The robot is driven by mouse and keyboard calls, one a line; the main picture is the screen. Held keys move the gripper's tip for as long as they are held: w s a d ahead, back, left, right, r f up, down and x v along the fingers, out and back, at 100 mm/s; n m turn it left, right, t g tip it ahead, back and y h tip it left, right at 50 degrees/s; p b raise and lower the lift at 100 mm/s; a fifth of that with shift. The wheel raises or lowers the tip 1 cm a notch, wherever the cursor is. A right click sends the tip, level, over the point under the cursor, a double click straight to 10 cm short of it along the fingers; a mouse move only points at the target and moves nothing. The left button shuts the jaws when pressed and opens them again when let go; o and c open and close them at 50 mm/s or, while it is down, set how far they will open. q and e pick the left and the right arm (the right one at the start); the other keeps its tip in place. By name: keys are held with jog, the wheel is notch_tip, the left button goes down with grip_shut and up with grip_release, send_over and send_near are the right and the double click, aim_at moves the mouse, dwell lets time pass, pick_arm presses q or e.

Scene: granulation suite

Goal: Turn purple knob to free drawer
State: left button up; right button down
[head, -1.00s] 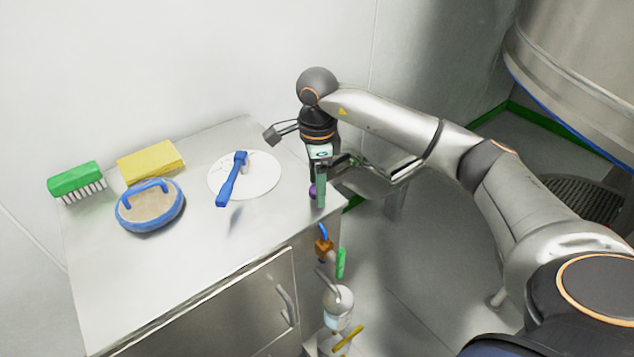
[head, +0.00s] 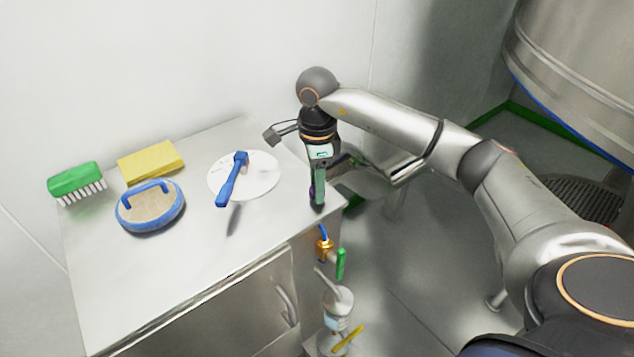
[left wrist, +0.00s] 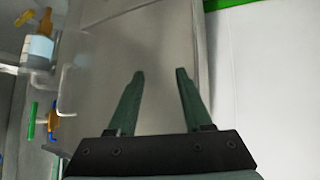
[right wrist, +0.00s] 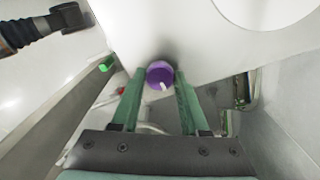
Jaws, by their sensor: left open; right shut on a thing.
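The purple knob (right wrist: 159,75) sits at the right corner of the steel cabinet top, mostly hidden behind my fingers in the head view. In the right wrist view it lies between the fingertips, with a small white mark on it. My right gripper (head: 317,198) points down and is shut on the knob; it also shows in the right wrist view (right wrist: 160,78). A front panel with a bar handle (head: 287,304) lies below the top and looks closed; I cannot tell if it is the drawer. My left gripper (left wrist: 160,74) is open and empty, in front of grey metal.
On the cabinet top (head: 160,265) are a green brush (head: 75,177), a yellow sponge (head: 150,160), a blue-rimmed round item (head: 150,207) and a blue-handled tool (head: 232,180) over a white disc (head: 262,178). A valve (head: 325,246) and bottle (head: 338,302) are at the right side.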

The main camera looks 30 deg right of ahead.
jog(key=shift+n, duration=0.3)
jog(key=n, duration=0.3)
jog(key=shift+n, duration=0.3)
jog(key=n, duration=0.4)
jog(key=shift+n+b, duration=0.3)
jog(key=shift+b, duration=0.1)
jog(key=n, duration=0.4)
jog(key=shift+n+b, duration=0.4)
jog(key=shift+n, duration=2.1)
jog(key=shift+c, duration=2)
grip_release()
